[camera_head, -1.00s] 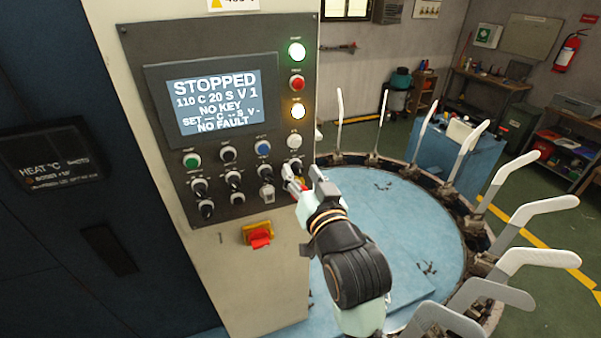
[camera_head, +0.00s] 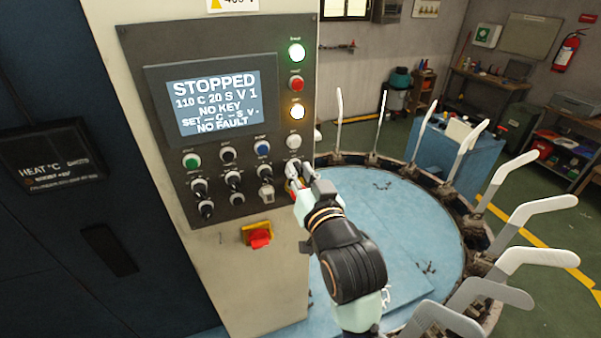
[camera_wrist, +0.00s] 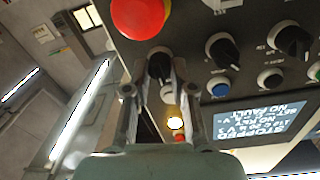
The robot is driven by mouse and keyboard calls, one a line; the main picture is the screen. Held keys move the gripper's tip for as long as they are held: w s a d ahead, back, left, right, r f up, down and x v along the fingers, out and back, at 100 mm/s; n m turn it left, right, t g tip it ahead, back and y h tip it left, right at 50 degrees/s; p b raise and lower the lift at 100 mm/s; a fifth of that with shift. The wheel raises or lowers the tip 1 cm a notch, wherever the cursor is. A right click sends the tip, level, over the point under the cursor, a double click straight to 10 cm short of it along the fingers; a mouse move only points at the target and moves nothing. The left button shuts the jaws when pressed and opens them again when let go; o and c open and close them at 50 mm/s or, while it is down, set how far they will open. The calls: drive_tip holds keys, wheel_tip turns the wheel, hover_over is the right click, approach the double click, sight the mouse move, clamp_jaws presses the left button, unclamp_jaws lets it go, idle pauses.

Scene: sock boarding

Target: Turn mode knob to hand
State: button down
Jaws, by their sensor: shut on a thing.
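The control panel (camera_head: 222,215) has rows of black knobs with pale bases. My gripper (camera_head: 293,172) is at the lower right of the panel. In the wrist view my gripper (camera_wrist: 160,72) has its two fingers on either side of a black knob (camera_wrist: 159,64) and is shut on it. The same knob (camera_head: 294,163) is partly covered by my fingers in the head view. Its label and pointer setting cannot be read. The panel screen (camera_head: 214,102) reads STOPPED, NO KEY and NO FAULT.
A red mushroom button (camera_wrist: 140,15) is close beside the held knob. Other knobs (camera_wrist: 222,50) sit nearby. A red switch on a yellow plate (camera_head: 259,236) is below the panel. A round blue table (camera_head: 390,215) ringed with pale upright forms stands to the right.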

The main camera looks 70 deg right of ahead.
drive_tip(key=n+p, duration=0.1)
drive_tip(key=n, duration=0.3)
drive_tip(key=shift+p, duration=0.4)
drive_tip(key=shift+f+n+t+p, duration=0.1)
drive_tip(key=shift+n+t+p, duration=0.35)
drive_tip(key=shift+n, duration=1.85)
drive_tip(key=shift+w, duration=0.1)
drive_tip(key=c, duration=1)
unclamp_jaws()
drive_tip(key=shift+o, duration=0.2)
drive_tip(key=shift+a, duration=0.15)
drive_tip(key=v, duration=1.2)
